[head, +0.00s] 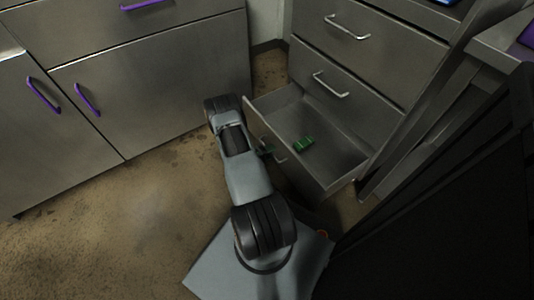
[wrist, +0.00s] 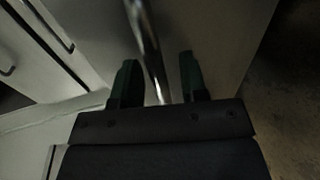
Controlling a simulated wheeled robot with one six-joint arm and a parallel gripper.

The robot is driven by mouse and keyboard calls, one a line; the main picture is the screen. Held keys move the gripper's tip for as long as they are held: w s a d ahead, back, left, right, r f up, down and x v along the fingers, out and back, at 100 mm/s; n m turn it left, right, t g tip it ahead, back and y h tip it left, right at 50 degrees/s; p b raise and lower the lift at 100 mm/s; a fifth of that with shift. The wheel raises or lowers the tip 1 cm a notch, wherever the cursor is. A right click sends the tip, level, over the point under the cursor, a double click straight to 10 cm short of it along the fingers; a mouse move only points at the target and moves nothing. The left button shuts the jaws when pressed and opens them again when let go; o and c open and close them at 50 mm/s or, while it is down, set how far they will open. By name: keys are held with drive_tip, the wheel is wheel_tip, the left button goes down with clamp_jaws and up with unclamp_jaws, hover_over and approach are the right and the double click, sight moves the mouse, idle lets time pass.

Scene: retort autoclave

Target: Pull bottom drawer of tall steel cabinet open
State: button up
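The bottom drawer (head: 335,132) of the steel cabinet (head: 385,50) stands well out from the cabinet front, its inside exposed. The drawer's bar handle (head: 279,159) is partly hidden by my arm in the head view. My gripper (wrist: 158,60) is at the drawer front. In the wrist view the handle bar (wrist: 146,45) runs between its two dark green fingers, with a visible gap to the right finger. The fingers are apart and not clamped on the bar. Contact with the left finger is unclear.
Two closed drawers with bar handles (head: 330,84) sit above the open one. Steel cupboards (head: 150,85) with purple handles (head: 87,99) stand at the left. A dark panel (head: 450,220) fills the lower right. Bare floor (head: 110,220) lies at the lower left.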

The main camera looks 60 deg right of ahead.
drive_tip(key=p+v, duration=0.3)
drive_tip(key=v, duration=1.1)
drive_tip(key=shift+p, duration=0.4)
